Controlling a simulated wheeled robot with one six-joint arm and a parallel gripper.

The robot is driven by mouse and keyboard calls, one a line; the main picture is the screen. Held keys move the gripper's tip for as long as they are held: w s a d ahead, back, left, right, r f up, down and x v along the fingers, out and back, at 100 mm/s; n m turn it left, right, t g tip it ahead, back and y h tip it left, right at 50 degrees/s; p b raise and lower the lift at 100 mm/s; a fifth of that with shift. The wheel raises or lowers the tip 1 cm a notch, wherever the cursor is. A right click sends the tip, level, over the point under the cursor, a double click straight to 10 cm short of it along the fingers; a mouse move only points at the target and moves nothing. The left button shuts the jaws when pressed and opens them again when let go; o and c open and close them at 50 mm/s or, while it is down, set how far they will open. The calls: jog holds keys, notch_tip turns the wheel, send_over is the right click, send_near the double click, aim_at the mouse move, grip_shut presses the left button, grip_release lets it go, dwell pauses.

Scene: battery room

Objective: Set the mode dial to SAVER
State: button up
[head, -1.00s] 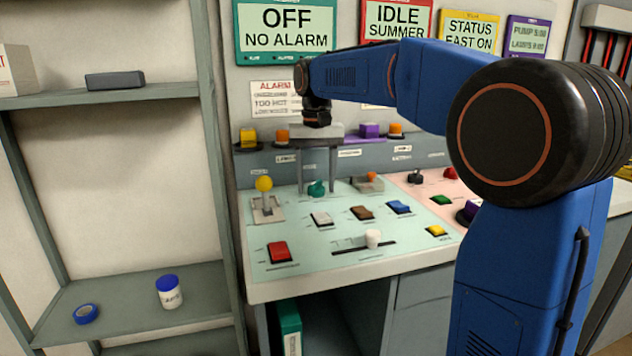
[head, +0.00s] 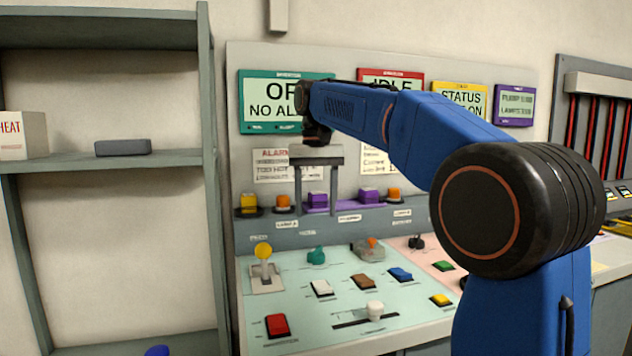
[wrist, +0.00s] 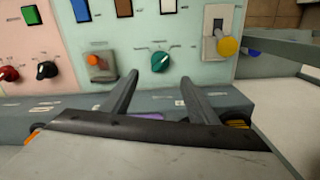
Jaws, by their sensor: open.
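A teal dial (head: 316,257) sits on the pale green part of the sloped console and looks like the mode dial. It also shows in the wrist view (wrist: 160,62), with a ring of small marks too fine to read, so I cannot tell which mode it points to. My gripper (head: 316,211) is open and empty, its two fingers hanging above and behind the dial, apart from it. In the wrist view my gripper's fingertips (wrist: 160,77) lie on either side of the line to the dial.
A yellow-knobbed lever (head: 264,252) stands left of the dial, and an orange-tipped switch (head: 370,247) right of it. Several rockers and a white slider (head: 375,310) lie in front. A teal-framed screen (head: 262,100), partly hidden by my arm, hangs behind. Shelves (head: 110,163) stand left.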

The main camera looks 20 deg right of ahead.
notch_tip(320, 180, up, 6)
dwell(0.4)
